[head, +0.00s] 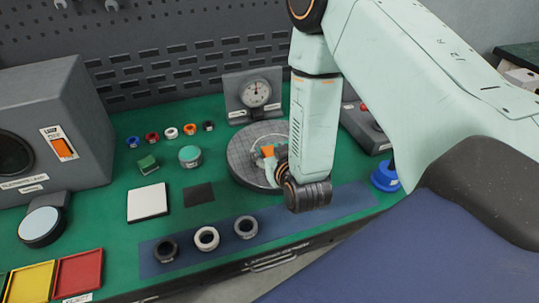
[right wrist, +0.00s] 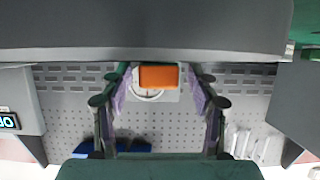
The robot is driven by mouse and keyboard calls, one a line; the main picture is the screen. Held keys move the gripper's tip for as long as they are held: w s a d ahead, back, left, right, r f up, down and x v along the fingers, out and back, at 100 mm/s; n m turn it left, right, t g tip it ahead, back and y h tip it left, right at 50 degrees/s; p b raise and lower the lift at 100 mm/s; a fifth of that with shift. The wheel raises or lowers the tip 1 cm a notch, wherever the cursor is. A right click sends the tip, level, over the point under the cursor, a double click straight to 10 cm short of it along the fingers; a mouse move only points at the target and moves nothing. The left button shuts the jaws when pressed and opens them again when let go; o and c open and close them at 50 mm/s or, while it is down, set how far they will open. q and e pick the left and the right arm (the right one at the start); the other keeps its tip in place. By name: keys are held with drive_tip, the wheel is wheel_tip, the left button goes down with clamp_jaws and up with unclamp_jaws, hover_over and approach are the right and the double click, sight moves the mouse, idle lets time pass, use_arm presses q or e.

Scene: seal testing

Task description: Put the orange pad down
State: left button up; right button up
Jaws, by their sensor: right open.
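The orange pad (head: 268,151) is at the middle of the round grey plate (head: 243,161) in the head view, partly hidden by my right gripper. In the right wrist view the orange pad (right wrist: 159,77) shows between the two fingers. My right gripper (head: 264,160) is low over the plate with its fingers on either side of the pad. In the right wrist view the fingers of the right gripper (right wrist: 160,90) are spread, with a narrow gap on each side of the pad. The pad's underside is hidden. My left gripper is out of view.
A dial gauge (head: 256,94) stands just behind the plate. Several small coloured rings, a green block (head: 148,163) and a teal disc (head: 190,155) lie to the left. A white pad (head: 147,202) and dark pad (head: 199,195) lie nearer. A blue ring (head: 385,178) is at right.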

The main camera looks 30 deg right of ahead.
sight(269, 151)
drive_tip(key=shift+r, duration=0.1)
drive_tip(key=shift+w+d+f, duration=0.2)
drive_tip(key=shift+w+f, duration=0.1)
drive_tip(key=c, duration=0.3)
drive_tip(key=shift+s+a+r, duration=0.2)
drive_tip(key=shift+s+r, duration=0.05)
drive_tip(key=c, duration=0.6)
drive_tip(key=shift+w+d+f, duration=0.15)
drive_tip(key=shift+w+f, duration=0.05)
clamp_jaws()
drive_tip(key=shift+s+r, duration=0.1)
drive_tip(key=shift+r, duration=0.05)
wheel_tip(269, 151, up, 10)
drive_tip(key=shift+f+p, duration=0.1)
drive_tip(key=shift+p, duration=1.1)
drive_tip(key=shift+a+f, duration=0.25)
drive_tip(key=shift+f, duration=0.05)
drive_tip(key=s+a+f+n+g+y+b, duration=0.1)
drive_tip(key=s+a+n+g+y+b, duration=0.1)
drive_tip(key=s+a+n+y, duration=0.2)
drive_tip(key=s+a+f+n+g+y+b, duration=0.2)
drive_tip(key=s+a+n+g+y, duration=0.1)
drive_tip(key=a+n+y, duration=0.5)
drive_tip(key=shift+s+a+n+y, duration=0.25)
drive_tip(key=shift+s+n+y, duration=0.55)
drive_tip(key=shift+y, duration=0.2)
